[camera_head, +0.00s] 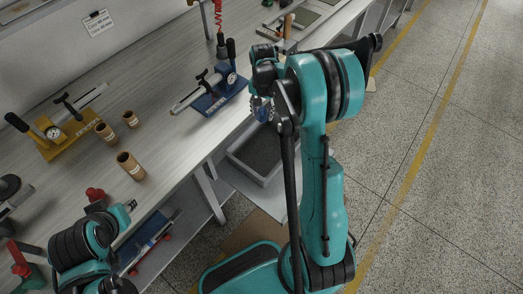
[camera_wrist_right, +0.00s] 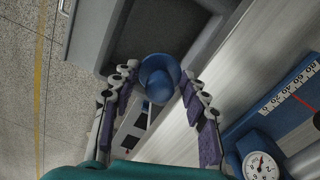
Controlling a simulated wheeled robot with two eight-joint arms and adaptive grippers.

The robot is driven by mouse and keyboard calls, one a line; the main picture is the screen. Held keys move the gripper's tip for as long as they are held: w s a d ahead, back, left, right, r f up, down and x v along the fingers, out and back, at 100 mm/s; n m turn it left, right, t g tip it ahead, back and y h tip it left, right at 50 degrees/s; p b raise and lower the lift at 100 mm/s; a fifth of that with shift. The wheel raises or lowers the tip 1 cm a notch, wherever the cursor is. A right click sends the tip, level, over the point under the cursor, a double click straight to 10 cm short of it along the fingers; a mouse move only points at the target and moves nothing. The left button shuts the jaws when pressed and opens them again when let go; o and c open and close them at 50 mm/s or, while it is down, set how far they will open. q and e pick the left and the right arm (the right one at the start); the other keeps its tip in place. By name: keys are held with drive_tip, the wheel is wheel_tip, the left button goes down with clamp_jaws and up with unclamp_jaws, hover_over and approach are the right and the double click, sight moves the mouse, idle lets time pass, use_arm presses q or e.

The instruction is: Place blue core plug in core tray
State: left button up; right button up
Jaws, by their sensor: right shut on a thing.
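The blue core plug (camera_wrist_right: 158,80) is held between the fingers of my right gripper (camera_wrist_right: 158,84) in the right wrist view. In the head view the plug (camera_head: 262,114) is a small blue patch below my right gripper (camera_head: 260,103), just off the bench's front edge and partly hidden by the fingers. The grey core tray (camera_head: 246,172) is a dark-floored bin below the bench edge, under the plug. Its wall (camera_wrist_right: 90,35) shows at the top of the wrist view. The plug appears above the tray, not in it. My left gripper (camera_head: 130,206) is at lower left; its jaws are unclear.
The bench (camera_head: 160,125) carries a blue gauge tool (camera_head: 215,95), a yellow gauge tool (camera_head: 68,132) and several brown cardboard cores (camera_head: 131,166). A bench leg (camera_head: 210,192) stands left of the tray. Open floor (camera_head: 440,190) lies to the right.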

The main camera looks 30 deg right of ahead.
drive_tip(key=shift+w+d+f+m, duration=0.15)
drive_tip(key=shift+d+m, duration=0.15)
drive_tip(key=shift+d, duration=0.25)
drive_tip(key=shift+w+d+f+m, duration=0.15)
drive_tip(key=shift+d+m, duration=0.15)
drive_tip(key=shift+d, duration=0.2)
wheel_tip(320, 180, down, 27)
drive_tip(key=b, duration=1)
drive_tip(key=shift+r, duration=0.2)
drive_tip(key=shift+s, duration=0.1)
drive_tip(key=shift+f, duration=0.15)
drive_tip(key=o, duration=1.1)
drive_tip(key=shift+c, duration=0.2)
drive_tip(key=shift+o, duration=0.2)
